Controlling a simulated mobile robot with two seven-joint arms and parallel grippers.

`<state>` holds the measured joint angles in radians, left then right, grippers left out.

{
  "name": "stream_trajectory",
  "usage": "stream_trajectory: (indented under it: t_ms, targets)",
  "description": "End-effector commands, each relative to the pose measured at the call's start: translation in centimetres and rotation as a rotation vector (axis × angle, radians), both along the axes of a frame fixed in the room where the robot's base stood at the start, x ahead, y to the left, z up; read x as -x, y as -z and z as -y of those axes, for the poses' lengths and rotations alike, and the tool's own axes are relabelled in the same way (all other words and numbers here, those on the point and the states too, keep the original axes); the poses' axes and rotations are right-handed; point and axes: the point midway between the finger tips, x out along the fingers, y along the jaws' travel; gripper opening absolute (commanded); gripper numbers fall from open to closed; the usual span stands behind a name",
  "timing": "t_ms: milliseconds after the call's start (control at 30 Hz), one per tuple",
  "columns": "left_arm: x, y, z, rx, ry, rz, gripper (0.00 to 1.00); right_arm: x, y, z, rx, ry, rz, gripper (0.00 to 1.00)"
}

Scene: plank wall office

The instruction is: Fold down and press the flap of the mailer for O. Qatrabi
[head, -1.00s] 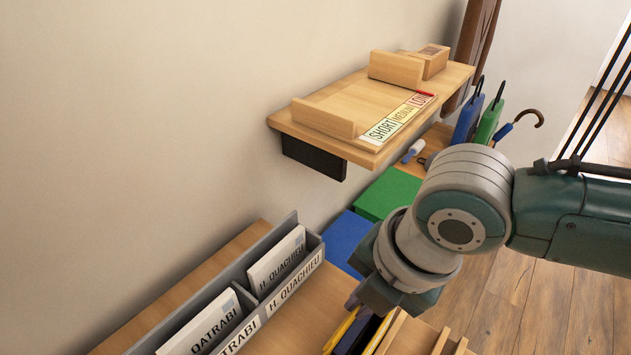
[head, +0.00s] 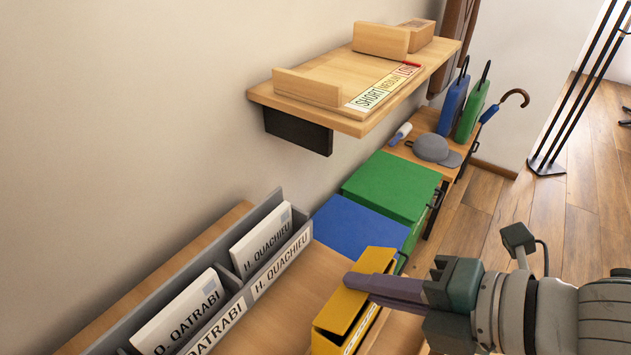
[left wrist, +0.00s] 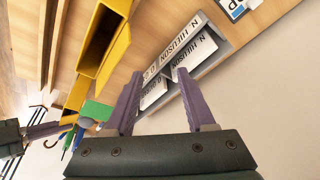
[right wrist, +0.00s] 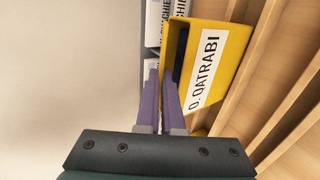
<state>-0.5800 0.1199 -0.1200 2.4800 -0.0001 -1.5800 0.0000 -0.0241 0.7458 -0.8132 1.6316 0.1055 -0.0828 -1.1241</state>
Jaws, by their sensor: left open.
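The yellow mailer (head: 342,312) stands at the bottom middle of the head view, its flap (head: 376,262) raised. In the right wrist view the mailer (right wrist: 212,62) shows the label O. QATRABI (right wrist: 205,70) and a dark open mouth. My right gripper (head: 354,282) has its purple fingers close together, tips at the mailer's top beside the flap; contact is unclear. In the right wrist view the fingers (right wrist: 161,74) lie left of the label with nothing visible between them. My left gripper (left wrist: 156,76) is open and empty, and is outside the head view.
A grey sorter (head: 237,285) holds white cards labelled O. QATRABI (head: 182,318) and H. QUACHIEU (head: 262,240) to the left. A wooden shelf (head: 425,72) juts from the wall. Blue (head: 350,232) and green (head: 392,182) boxes stand behind the mailer.

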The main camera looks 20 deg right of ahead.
Motion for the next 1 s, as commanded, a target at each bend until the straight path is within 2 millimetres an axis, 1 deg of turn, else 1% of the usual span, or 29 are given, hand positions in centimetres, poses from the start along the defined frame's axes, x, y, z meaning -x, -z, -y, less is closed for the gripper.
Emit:
stream_trajectory:
  t_ms: [33, 567, 600, 867, 1000]
  targets:
    - [0.00, 0.36, 0.00, 0.000, 0.000, 0.000, 0.55, 0.19, 0.47, 0.12, -0.002, 0.001, 0.002, 0.00]
    - [0.00, 0.53, -0.01, 0.000, 0.000, 0.000, 0.55, 0.17, 0.35, 0.18, -0.016, 0.003, 0.023, 0.00]
    - [0.00, 0.53, -0.01, 0.000, 0.000, 0.000, 0.55, 0.17, 0.35, 0.18, -0.015, 0.003, 0.022, 0.05]
    - [0.00, 0.52, -0.01, 0.000, 0.000, 0.000, 0.55, 0.13, 0.30, 0.16, -0.017, 0.003, 0.024, 0.34]
    - [0.00, 0.53, -0.01, 0.000, 0.000, 0.000, 0.55, 0.15, 0.35, 0.18, -0.016, 0.003, 0.023, 0.35]
